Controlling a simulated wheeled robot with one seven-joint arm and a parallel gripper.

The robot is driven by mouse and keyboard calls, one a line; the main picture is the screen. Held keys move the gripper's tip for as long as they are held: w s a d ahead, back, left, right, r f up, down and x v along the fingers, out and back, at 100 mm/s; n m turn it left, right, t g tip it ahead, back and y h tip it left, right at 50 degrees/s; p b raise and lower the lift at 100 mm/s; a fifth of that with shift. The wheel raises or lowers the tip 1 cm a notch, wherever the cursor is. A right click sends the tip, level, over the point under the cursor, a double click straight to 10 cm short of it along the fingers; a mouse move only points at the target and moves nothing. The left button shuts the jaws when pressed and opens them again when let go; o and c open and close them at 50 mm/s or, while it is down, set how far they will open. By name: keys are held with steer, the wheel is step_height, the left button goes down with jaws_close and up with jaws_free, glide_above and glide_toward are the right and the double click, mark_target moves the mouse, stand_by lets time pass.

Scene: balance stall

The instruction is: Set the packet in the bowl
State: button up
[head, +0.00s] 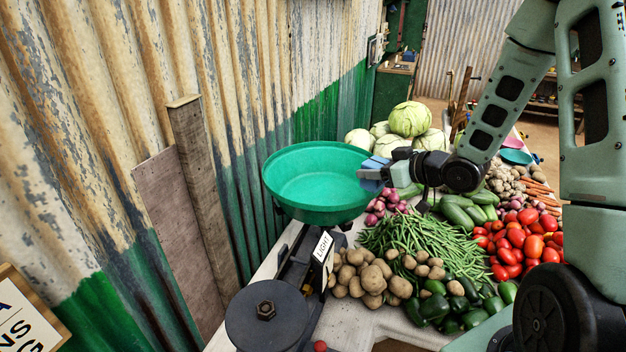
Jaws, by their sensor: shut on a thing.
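The bowl (318,183) is a wide green pan on top of the balance, and its visible inside is empty. My gripper (385,172) is at the bowl's right rim in the head view, reaching in from the right. It is shut on a small blue thing (371,174), which looks like the packet. The blue thing overlaps the right rim in the picture. I cannot tell how high it is above the rim or whether it touches it. The far side of the packet and much of the fingertips are hidden or too small to make out.
The balance has a dark round plate (267,315) at the front and a "LIGHT" sign (322,247). Potatoes (362,278), green beans (420,240), tomatoes (520,243) and cabbages (409,119) crowd the table right of the bowl. A corrugated wall (235,110) stands close on the left.

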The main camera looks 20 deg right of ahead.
steer(key=f+p+x, duration=0.1)
steer(key=p+x, duration=0.5)
steer(key=x, duration=1)
steer(key=shift+s+f, duration=0.2)
steer(key=shift+d+f, duration=0.1)
steer(key=shift+f+b, duration=0.35)
steer(key=shift+b, duration=0.15)
steer(key=shift+f, duration=0.2)
